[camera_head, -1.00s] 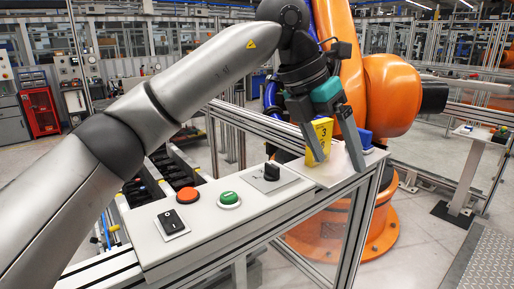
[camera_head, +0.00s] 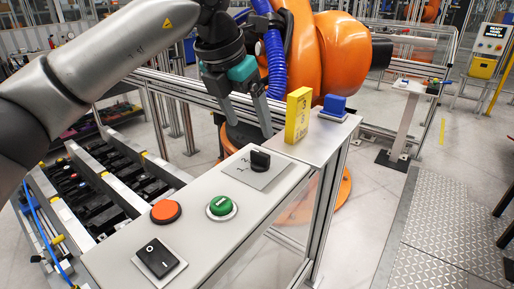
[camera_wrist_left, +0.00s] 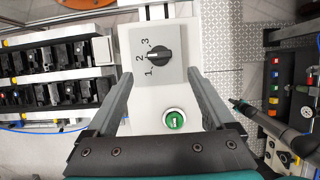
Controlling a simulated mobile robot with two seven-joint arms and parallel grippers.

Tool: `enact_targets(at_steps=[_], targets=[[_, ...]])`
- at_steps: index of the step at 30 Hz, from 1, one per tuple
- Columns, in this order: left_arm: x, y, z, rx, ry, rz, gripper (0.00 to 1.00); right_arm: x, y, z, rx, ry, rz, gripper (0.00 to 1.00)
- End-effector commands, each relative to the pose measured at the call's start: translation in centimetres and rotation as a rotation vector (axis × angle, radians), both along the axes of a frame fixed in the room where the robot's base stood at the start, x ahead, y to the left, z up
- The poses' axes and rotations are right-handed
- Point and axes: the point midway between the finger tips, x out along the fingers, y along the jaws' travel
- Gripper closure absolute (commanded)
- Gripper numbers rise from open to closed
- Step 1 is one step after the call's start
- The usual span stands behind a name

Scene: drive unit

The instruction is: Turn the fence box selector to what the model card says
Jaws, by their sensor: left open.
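The fence box (camera_head: 235,225) is a pale panel with a black selector knob (camera_head: 260,160) on a grey plate at its far end. In the left wrist view the selector (camera_wrist_left: 161,57) has marks 1, 2 and 3 on its left, and its pointer line faces 2. The model card (camera_head: 298,115) is yellow, stands upright beyond the selector and shows a 3. My left gripper (camera_head: 245,128) is open and empty above and behind the selector. In the left wrist view its fingers lie either side of the panel, with the knob between and beyond the tips. My right gripper is out of view.
A green button (camera_head: 221,206), an orange-red button (camera_head: 166,211) and a black rocker switch (camera_head: 158,257) are on the same panel. A blue block (camera_head: 335,105) sits beside the card. A large orange robot (camera_head: 318,60) stands behind. A conveyor with dark parts lies left.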

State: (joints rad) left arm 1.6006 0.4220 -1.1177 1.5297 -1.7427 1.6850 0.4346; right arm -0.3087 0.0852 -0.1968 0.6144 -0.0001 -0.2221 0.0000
Motion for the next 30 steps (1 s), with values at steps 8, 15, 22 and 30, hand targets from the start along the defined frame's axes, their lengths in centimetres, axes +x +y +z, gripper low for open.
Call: enact_targets(at_steps=[8,15,22,30], targets=[[1.8,-1.4,-5.4,-0.001,0.004,0.0,0.12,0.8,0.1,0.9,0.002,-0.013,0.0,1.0],[2.7,-2.0,-8.1,-0.001,0.001,0.001,0.12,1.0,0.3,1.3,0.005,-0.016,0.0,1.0],[2.9,-2.1,-8.6,-0.001,0.0,0.0,0.12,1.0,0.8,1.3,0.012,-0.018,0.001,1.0],[2.9,-2.1,-8.6,-0.002,0.0,0.001,0.27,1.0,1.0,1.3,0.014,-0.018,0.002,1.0]])
